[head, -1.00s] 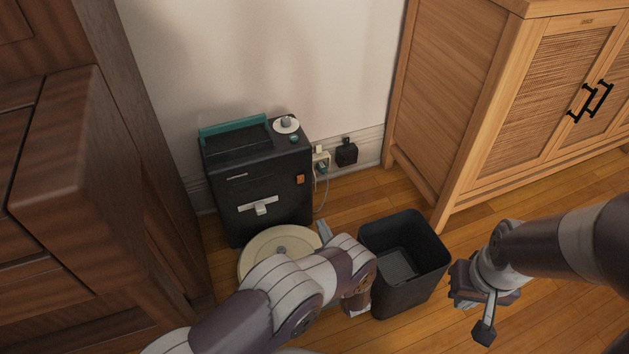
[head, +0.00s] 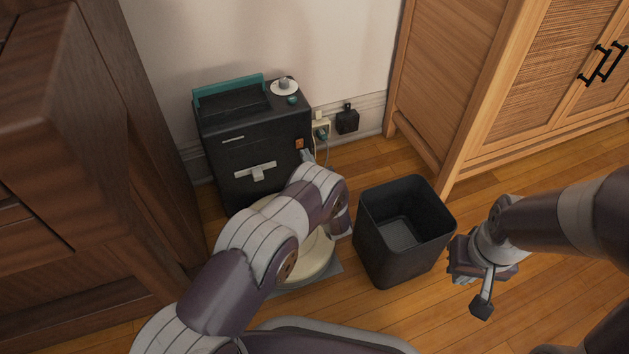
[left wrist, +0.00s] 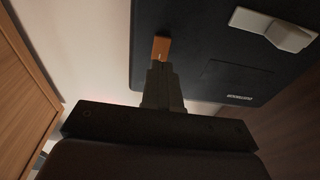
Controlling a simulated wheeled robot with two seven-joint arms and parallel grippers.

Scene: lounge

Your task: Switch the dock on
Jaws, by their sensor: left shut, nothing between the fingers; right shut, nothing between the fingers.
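The dock (head: 225,165) is a black box with a teal handle, standing against the wall. Its small orange switch (head: 299,143) is on the right of the front face; it also shows in the left wrist view (left wrist: 161,48). My left gripper (head: 306,157) is shut and empty, its tips just below the switch. In the left wrist view the shut fingers (left wrist: 158,75) point at the switch's lower end; I cannot tell whether they touch it. A cream round robot vacuum (head: 318,262) lies in front of the dock, partly hidden by my left arm. My right gripper (head: 485,300) is shut and empty.
A black open bin (head: 372,245) stands right of the vacuum, between my arms. A wall socket with plugs (head: 321,128) is right of the dock. A dark wooden cabinet (head: 130,150) stands close on the left, a light wooden one (head: 470,90) on the right.

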